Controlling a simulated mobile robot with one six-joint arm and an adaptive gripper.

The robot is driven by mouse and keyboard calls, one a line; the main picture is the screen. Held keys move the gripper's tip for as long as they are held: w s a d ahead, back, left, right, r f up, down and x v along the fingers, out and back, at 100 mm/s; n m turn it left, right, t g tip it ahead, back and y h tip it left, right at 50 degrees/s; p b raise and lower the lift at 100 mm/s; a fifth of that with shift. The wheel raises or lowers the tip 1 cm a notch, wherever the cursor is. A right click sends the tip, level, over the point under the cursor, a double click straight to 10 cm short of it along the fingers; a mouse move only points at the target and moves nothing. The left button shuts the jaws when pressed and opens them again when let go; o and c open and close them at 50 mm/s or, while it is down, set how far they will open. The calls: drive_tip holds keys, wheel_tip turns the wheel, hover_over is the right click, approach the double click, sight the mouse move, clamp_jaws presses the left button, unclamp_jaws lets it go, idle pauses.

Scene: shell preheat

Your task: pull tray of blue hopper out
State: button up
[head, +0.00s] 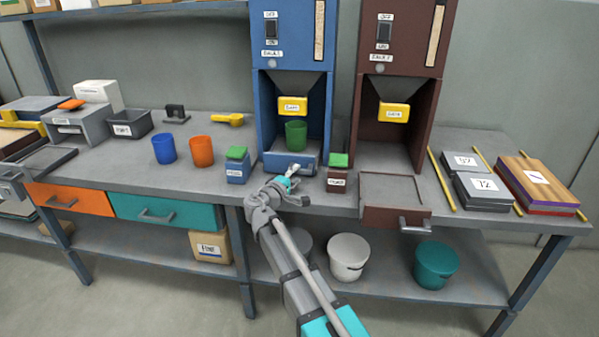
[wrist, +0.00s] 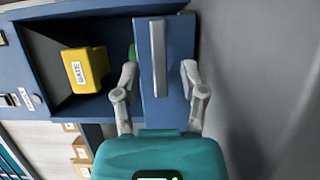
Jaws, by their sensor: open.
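The blue hopper (head: 291,40) stands at the back of the bench in the head view. Its blue tray (head: 275,160) sits at its base, with a green cup (head: 296,134) on or just behind it. In the wrist view the tray's front (wrist: 150,108) faces me, with a grey bar handle (wrist: 158,58) on it. My gripper (head: 291,178) is open just in front of the tray. In the wrist view its fingers (wrist: 159,72) stand apart on either side of the handle. I cannot tell whether they touch anything.
A blue box with green lid (head: 237,168) and a dark red one (head: 339,176) stand close on either side of my gripper. The brown hopper's tray (head: 395,190) sticks out at the bench edge. Blue and orange cups (head: 202,151) stand to the left.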

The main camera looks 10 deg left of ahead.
drive_tip(key=shift+x, duration=1.35)
drive_tip(key=shift+c, duration=0.2)
clamp_jaws()
